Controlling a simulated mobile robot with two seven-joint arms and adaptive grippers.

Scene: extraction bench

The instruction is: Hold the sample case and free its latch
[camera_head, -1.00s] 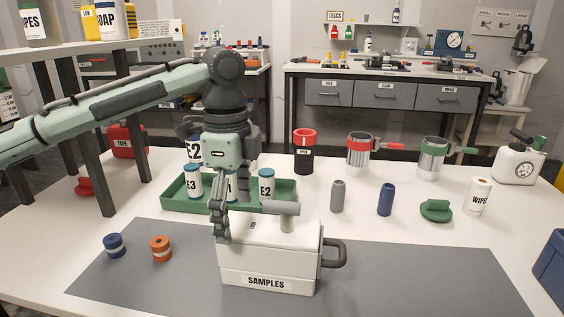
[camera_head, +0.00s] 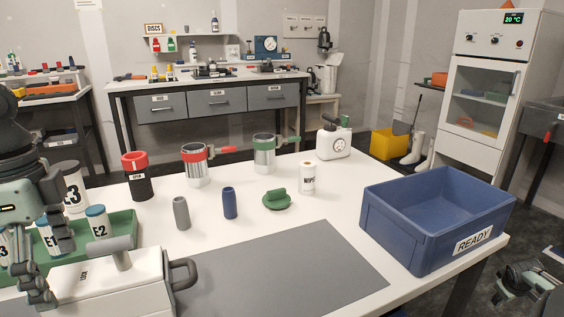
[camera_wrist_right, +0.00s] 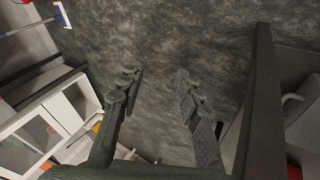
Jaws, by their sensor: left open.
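The white sample case (camera_head: 130,277) stands on the grey mat at the lower left of the head view. A grey T-shaped part (camera_head: 108,248) rises from its lid, and a dark grey loop handle (camera_head: 184,272) is on its right end. I cannot tell which part is the latch. My left gripper (camera_head: 48,258) is open at the case's left end, its fingers close to it; contact is unclear. My right gripper (camera_head: 527,287) is at the lower right, beyond the table edge. The right wrist view shows its fingers (camera_wrist_right: 158,82) apart and empty above the floor.
A blue READY bin (camera_head: 432,222) stands at the table's right edge. Behind the grey mat (camera_head: 285,272) are a grey cylinder (camera_head: 181,213), a blue cylinder (camera_head: 229,203) and a green knob (camera_head: 277,199). A green tray (camera_head: 120,228) with bottles is behind the case. The mat's right part is clear.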

